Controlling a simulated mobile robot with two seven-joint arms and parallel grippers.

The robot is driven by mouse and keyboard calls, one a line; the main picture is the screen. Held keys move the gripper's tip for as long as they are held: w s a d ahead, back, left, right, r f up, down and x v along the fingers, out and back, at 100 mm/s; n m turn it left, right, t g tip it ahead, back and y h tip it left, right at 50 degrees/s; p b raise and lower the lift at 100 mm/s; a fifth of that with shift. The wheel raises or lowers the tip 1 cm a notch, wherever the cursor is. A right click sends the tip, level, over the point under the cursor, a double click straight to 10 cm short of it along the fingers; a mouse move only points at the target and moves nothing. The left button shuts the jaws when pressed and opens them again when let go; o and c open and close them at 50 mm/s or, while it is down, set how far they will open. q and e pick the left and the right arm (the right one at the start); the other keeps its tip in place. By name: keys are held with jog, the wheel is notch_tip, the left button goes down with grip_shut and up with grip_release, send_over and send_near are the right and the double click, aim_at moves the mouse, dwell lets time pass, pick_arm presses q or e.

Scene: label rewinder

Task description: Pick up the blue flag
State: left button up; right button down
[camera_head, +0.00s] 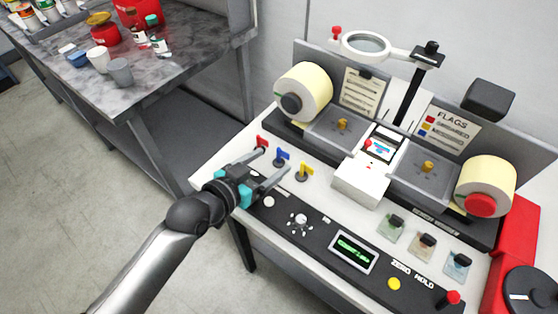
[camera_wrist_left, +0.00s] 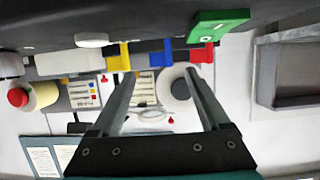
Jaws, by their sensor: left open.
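The blue flag (camera_head: 282,155) stands on a small dark base on the white machine top, between the red flag (camera_head: 261,142) and the yellow flag (camera_head: 304,171). My left gripper (camera_head: 275,161) is open and empty, its two fingers reaching toward the blue flag from the front left. In the left wrist view, the blue flag (camera_wrist_left: 162,52) appears beyond the fingertips (camera_wrist_left: 160,74), between the yellow flag (camera_wrist_left: 118,57) and the red flag (camera_wrist_left: 201,53). I cannot tell whether a finger touches it. My right gripper is not in view.
The label rewinder has a left roll (camera_head: 305,92) and a right roll (camera_head: 487,184). A magnifier (camera_head: 366,46) rises behind. A knob (camera_head: 300,221) and display (camera_head: 353,250) lie in front. A grey side table (camera_head: 170,72) with cups and bottles stands at the left.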

aim_at(283, 153)
pick_arm(q)
jog(key=x, duration=0.5)
jog(key=shift+a+b, duration=0.1)
jog(key=shift+b, duration=0.3)
grip_shut()
